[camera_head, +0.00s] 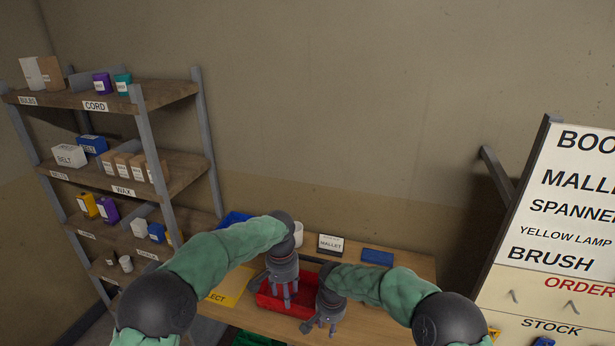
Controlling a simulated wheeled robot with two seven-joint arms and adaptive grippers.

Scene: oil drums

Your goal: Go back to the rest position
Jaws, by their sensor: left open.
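My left gripper (284,297) points down over the red tray (262,304) on the wooden table, with its fingers apart. My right gripper (320,328) hangs lower, at the right front side of the tray. Its fingertips are small and dark, and I cannot tell whether they are open or shut. Both green-sleeved arms reach forward to the tray and hide part of it. I cannot make out anything held in either gripper.
The table (405,268) carries a yellow sheet (228,288), a blue item (377,257), a white cup (298,236) and a mallet sign (331,245). A shelf rack (150,150) with boxes stands left. An order board (560,210) stands right. A wall lies behind.

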